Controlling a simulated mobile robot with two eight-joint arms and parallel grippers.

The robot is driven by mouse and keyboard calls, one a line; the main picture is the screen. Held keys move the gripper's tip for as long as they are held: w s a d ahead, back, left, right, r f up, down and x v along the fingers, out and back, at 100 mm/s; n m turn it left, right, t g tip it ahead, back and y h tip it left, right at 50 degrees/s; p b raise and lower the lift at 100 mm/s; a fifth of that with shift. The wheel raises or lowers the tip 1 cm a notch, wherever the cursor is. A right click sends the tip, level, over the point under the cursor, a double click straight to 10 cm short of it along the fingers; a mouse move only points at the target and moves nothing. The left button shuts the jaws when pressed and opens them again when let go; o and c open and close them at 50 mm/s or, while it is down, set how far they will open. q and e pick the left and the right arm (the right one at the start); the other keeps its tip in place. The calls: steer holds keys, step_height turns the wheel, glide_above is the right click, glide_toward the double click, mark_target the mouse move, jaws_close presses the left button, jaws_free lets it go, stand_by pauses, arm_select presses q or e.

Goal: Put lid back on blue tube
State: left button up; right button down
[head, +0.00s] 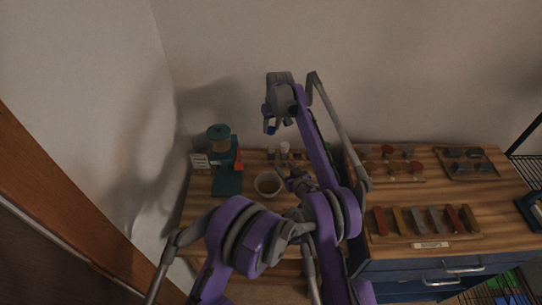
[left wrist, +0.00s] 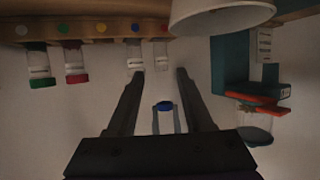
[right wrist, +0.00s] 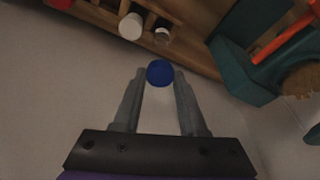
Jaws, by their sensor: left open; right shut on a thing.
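The blue lid (right wrist: 160,73) sits between the tips of my right gripper (head: 270,124), which is shut on it and raised above the worktop near the wall. The lid also shows small in the left wrist view (left wrist: 165,106). An upright tube without a visible cap (right wrist: 162,35) stands in the wooden rack (left wrist: 200,28), beside a white-capped tube (right wrist: 131,27). The uncapped tube also appears in the left wrist view (left wrist: 161,50); its contents are unclear. My left gripper (left wrist: 160,72) is open and empty, low over the worktop, facing the rack.
Green-capped (left wrist: 42,80) and red-capped (left wrist: 76,76) tubes stand farther along the rack. A white bowl (head: 268,184) and a teal device (head: 227,178) are left of my left gripper. Trays of coloured blocks (head: 425,221) lie to the right. My arms cover much of the middle.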

mark_target(272, 154)
arm_select(q)
steer(key=x, duration=1.2)
steer(key=shift+a, duration=0.1)
jaws_close()
stand_by(1.1)
